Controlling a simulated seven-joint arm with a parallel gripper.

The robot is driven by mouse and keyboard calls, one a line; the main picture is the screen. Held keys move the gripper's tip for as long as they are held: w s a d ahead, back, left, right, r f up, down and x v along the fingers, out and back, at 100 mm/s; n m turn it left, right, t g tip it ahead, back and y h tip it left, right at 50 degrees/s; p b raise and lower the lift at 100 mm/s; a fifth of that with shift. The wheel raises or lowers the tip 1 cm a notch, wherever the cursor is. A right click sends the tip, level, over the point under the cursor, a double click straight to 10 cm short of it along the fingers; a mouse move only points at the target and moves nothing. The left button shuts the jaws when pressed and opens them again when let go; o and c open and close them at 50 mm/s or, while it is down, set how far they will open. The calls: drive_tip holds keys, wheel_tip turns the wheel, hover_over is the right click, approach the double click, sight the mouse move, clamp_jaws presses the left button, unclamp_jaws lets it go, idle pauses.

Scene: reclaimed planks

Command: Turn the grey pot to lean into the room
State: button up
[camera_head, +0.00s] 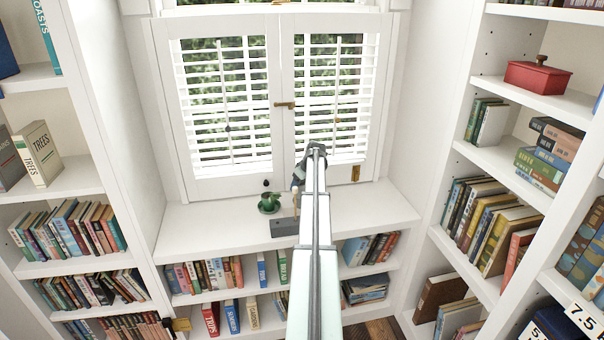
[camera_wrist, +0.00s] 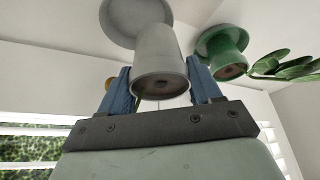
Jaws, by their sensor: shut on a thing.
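The grey pot (camera_wrist: 157,52) fills the middle of the wrist view, standing with a round grey saucer (camera_wrist: 135,12) at its far end. In the head view my gripper (camera_head: 298,181) is over the window sill (camera_head: 190,232). The arm covers much of that spot, so the pot's lean is hard to tell there.
A green pot (camera_wrist: 221,47) with broad leaves stands close beside the grey pot; the plant (camera_head: 269,202) also shows in the head view. A flat grey block (camera_head: 284,228) lies near the sill's front. White shutters (camera_head: 225,160) rise behind; bookshelves flank both sides.

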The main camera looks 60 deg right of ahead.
sight(304, 185)
drive_tip(key=shift+s+f+m, duration=0.2)
drive_tip(key=shift+f+m, duration=0.1)
drive_tip(key=shift+f, duration=0.65)
drive_tip(key=shift+d+f+m, duration=0.15)
drive_tip(key=shift+d+m, duration=0.2)
drive_tip(key=shift+m, duration=0.05)
drive_tip(key=shift+d+m+h, duration=0.6)
drive_tip(key=shift+d+m, duration=0.05)
drive_tip(key=shift+m, duration=0.05)
drive_tip(key=shift+d+r+m+g, duration=0.2)
drive_tip(key=shift+r+m+g, duration=0.1)
drive_tip(key=shift+m, duration=0.3)
drive_tip(key=shift+f, duration=0.1)
drive_tip(key=shift+f, duration=0.1)
drive_tip(key=shift+f, duration=1.4)
